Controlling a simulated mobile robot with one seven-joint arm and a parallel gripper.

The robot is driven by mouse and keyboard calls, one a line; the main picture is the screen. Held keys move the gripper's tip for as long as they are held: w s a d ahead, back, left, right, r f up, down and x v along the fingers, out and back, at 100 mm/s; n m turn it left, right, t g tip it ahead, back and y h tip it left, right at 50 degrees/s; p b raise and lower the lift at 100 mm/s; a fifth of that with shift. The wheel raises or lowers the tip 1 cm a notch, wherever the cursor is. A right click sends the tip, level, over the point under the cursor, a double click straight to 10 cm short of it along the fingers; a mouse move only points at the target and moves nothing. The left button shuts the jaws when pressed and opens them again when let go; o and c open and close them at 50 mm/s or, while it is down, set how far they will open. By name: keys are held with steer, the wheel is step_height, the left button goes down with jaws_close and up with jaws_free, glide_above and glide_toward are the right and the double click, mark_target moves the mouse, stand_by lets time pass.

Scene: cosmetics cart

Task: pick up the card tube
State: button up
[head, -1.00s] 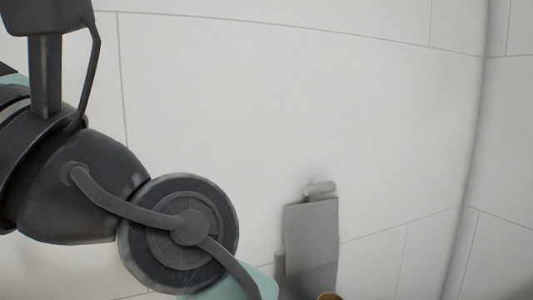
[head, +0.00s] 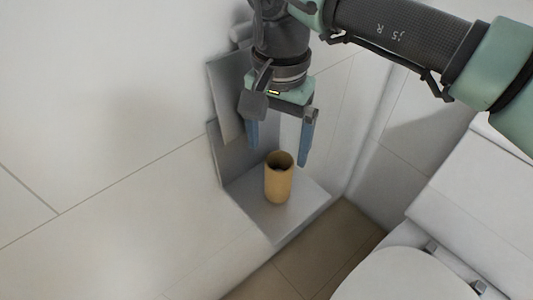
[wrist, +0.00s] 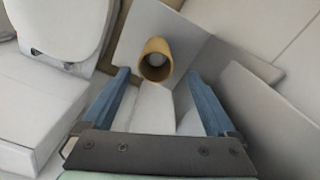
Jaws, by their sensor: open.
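The card tube (head: 278,182) is a tan, open-topped cylinder standing upright on a small grey shelf (head: 256,212) against the wall. My gripper (head: 279,156) is open, its two blue fingers pointing down above and just behind the tube in the head view. In the wrist view the card tube (wrist: 155,64) shows its open mouth, with something pale visible inside it. There the tube lies ahead of the gap between the fingertips of my gripper (wrist: 158,72). Nothing is between the fingers, and no contact with the tube shows.
A grey upright panel (head: 226,95) rises behind the shelf, close to my gripper. A white toilet (head: 405,277) stands at the right, and it also shows in the wrist view (wrist: 65,28). Brown floor tiles lie below. Open space lies in front of the shelf.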

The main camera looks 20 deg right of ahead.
mark_target(278, 174)
steer(key=f+b, duration=0.1)
steer(key=f, duration=0.1)
steer(key=f+b, duration=0.1)
steer(key=f, duration=0.2)
steer(key=f+b, duration=0.1)
steer(key=f, duration=0.1)
steer(key=shift+s+f, duration=0.2)
steer(key=shift+s, duration=0.2)
steer(key=shift+r, duration=0.1)
steer(key=c, duration=1.4)
